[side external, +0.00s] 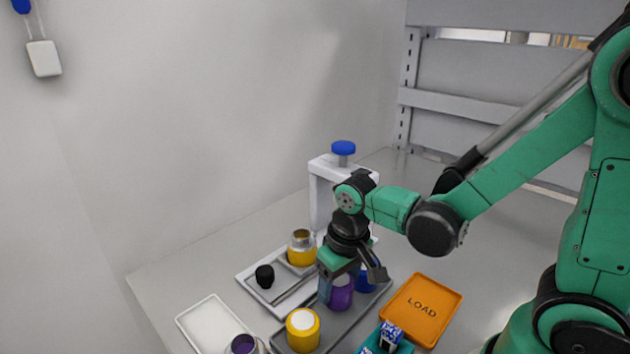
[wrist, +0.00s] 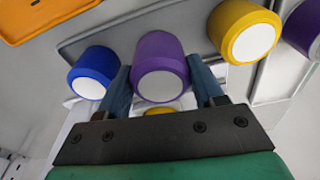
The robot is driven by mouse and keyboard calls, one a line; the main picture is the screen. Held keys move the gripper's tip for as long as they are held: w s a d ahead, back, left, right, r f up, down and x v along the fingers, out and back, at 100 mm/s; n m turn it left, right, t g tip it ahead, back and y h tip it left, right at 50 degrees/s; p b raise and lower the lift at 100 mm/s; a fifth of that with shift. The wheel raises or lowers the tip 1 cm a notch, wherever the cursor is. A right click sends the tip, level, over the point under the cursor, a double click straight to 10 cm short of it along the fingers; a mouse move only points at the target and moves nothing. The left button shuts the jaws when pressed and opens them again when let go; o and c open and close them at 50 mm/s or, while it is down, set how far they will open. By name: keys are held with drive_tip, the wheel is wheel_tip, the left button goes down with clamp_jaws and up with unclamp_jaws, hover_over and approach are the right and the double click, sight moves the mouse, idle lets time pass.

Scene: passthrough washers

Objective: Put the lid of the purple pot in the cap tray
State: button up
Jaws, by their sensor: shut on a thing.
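A purple pot (side external: 340,295) with a pale top stands in the grey tray (side external: 283,340), between a yellow one and a blue one. In the wrist view the purple pot (wrist: 160,62) sits between the two fingers. My gripper (wrist: 163,88) is shut on it from both sides; in the side view my gripper (side external: 342,283) hides part of it. I cannot tell where its lid meets its body. An empty shallow white tray (side external: 198,318) lies at the lower left; I see no label marking it as the cap tray.
A yellow pot (side external: 303,332) and a blue pot (side external: 365,280) stand close on either side. A white fixture holds an open yellow jar (side external: 302,250) and a black knob (side external: 264,276). A purple-centred jar (side external: 243,346) stands at the bottom edge. An orange LOAD tray (side external: 420,310) is at right.

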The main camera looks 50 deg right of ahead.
drive_tip(key=shift+f, duration=1.05)
drive_tip(key=o, duration=1.2)
drive_tip(key=shift+f, duration=0.15)
drive_tip(key=shift+r, duration=0.2)
